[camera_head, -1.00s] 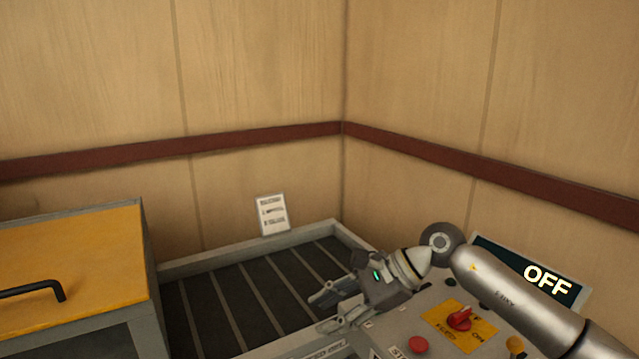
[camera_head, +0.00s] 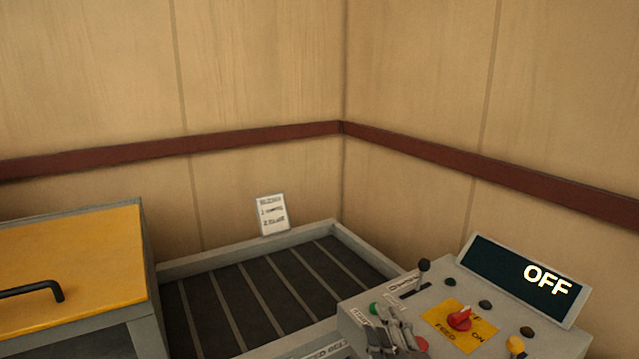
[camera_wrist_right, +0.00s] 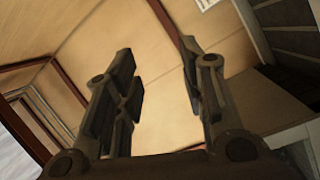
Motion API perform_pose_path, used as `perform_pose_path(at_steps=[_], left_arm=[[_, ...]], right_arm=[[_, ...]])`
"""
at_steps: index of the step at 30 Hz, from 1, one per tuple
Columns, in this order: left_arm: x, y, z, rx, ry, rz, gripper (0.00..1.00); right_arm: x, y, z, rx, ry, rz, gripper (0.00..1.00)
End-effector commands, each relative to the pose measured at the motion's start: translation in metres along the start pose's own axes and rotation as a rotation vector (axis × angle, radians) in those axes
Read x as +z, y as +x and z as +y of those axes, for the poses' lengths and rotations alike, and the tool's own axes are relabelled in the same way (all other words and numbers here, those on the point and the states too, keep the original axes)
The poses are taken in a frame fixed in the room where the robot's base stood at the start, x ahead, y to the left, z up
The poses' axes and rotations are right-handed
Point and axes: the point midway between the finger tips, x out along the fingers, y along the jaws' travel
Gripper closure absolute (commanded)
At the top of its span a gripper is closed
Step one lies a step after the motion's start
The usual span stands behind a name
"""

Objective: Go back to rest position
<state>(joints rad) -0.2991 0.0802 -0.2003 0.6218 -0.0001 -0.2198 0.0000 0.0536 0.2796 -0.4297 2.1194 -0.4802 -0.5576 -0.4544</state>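My right gripper (camera_head: 396,324) shows at the bottom of the head view, its grey fingers pointing up in front of the control panel (camera_head: 408,295). Only its finger end is in the picture. In the right wrist view the two fingers of the right gripper (camera_wrist_right: 157,62) stand apart with nothing between them. My left gripper is in neither view.
Wooden walls stand behind.

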Motion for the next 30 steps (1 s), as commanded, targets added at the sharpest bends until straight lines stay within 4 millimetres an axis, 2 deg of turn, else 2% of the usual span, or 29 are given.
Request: perform_pose_path(at_steps=[1, 3, 5, 6, 9, 15, 22, 30], left_arm=[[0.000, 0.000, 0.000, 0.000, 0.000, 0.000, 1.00], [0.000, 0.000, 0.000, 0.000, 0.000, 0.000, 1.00], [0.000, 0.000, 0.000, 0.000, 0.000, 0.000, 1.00], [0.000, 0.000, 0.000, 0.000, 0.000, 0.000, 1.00], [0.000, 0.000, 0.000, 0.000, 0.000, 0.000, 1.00], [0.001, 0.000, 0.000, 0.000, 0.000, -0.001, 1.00], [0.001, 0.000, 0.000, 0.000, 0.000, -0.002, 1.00], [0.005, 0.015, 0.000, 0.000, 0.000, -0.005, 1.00]], right_arm=[[0.023, -0.017, -0.020, -0.069, 0.108, -0.096, 0.62], [0.051, -0.043, -0.046, -0.159, 0.250, -0.229, 0.62], [0.072, -0.069, -0.070, -0.236, 0.365, -0.347, 0.62], [0.085, -0.089, -0.085, -0.287, 0.438, -0.427, 0.62], [0.106, -0.141, -0.119, -0.402, 0.601, -0.613, 0.62], [0.122, -0.233, -0.162, -0.571, 0.813, -0.912, 0.62], [0.118, -0.323, -0.185, -0.713, 0.963, -1.187, 0.62], [0.152, -0.308, -0.258, -0.728, 0.950, -1.197, 0.62]])
